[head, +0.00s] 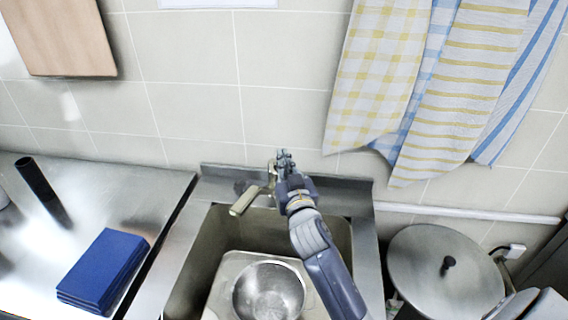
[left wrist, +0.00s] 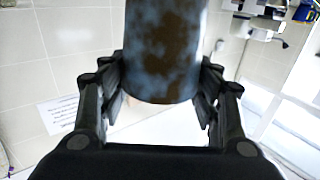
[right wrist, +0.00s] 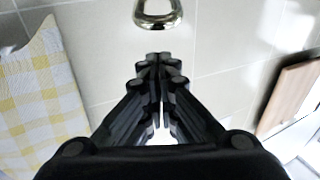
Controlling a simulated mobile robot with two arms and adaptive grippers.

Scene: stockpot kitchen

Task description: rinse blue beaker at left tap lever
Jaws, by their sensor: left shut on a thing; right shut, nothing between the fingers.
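The blue beaker (left wrist: 165,45) fills the top middle of the left wrist view, with large brown stains on its blue wall. My left gripper (left wrist: 160,88) is shut on it, one finger on each side; neither shows in the head view. My right gripper (head: 284,160) is at the back of the sink beside the brass-coloured tap (head: 245,201), hiding part of it. In the right wrist view its fingers (right wrist: 160,62) are closed together and empty. A rounded shiny metal tap part (right wrist: 158,20) lies just beyond the fingertips; whether they touch cannot be told.
A metal bowl (head: 268,291) stands in the sink (head: 184,284). Blue folded cloths (head: 103,268) and a dark cylinder (head: 36,178) are on the left counter. Towels (head: 440,85) hang on the wall at right, above a lidded stockpot (head: 425,270).

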